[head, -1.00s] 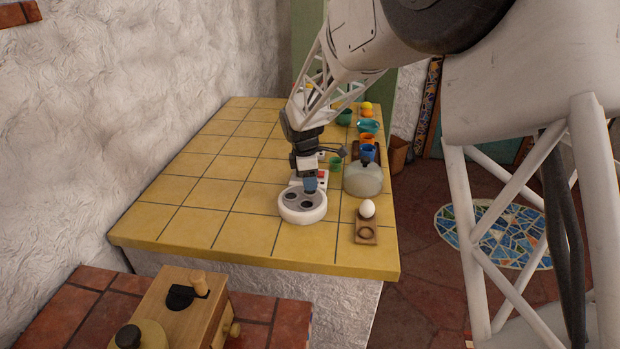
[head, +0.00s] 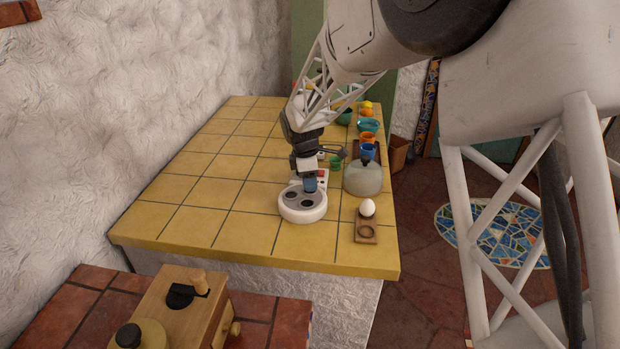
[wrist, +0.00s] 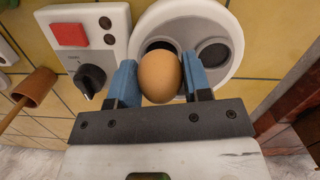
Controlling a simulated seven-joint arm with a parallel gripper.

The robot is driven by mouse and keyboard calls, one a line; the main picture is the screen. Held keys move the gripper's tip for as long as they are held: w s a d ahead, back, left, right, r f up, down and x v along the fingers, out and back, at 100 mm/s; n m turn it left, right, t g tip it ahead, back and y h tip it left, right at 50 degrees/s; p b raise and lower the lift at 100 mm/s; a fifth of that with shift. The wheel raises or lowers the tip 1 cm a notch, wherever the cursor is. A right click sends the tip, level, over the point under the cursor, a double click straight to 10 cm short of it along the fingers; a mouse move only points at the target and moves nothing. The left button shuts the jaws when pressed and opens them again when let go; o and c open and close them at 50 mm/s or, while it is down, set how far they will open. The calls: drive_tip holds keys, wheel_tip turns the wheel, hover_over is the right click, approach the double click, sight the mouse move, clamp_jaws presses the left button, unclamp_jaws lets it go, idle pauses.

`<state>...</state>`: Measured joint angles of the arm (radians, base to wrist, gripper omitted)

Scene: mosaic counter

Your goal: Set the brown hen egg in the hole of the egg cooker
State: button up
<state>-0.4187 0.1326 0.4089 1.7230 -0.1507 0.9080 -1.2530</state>
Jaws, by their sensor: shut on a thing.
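The brown hen egg (wrist: 160,77) is held between the blue fingertips of my gripper in the wrist view. My gripper (head: 310,185) is over the back part of the egg cooker in the head view, where I cannot make out the egg. The egg cooker is white and round with dark holes in its top (head: 302,216); it also fills the upper part of the wrist view (wrist: 228,20). One hole (wrist: 212,52) shows clear to the right of the egg. Another hole (wrist: 158,45) is partly hidden behind the egg. I cannot tell how high the egg is above it.
A white egg (head: 367,208) sits in a wooden holder (head: 366,238) right of the cooker. A grey-green rounded pot (head: 362,180) stands behind that holder. Cups and bowls, including a teal bowl (head: 368,125), line the far right. The yellow tiles (head: 190,190) at left are clear.

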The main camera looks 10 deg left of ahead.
drive_tip(key=shift+f, duration=0.6)
idle(1.9)
drive_tip(key=o, duration=0.8)
drive_tip(key=shift+r, duration=0.2)
drive_tip(key=shift+r, duration=3.3)
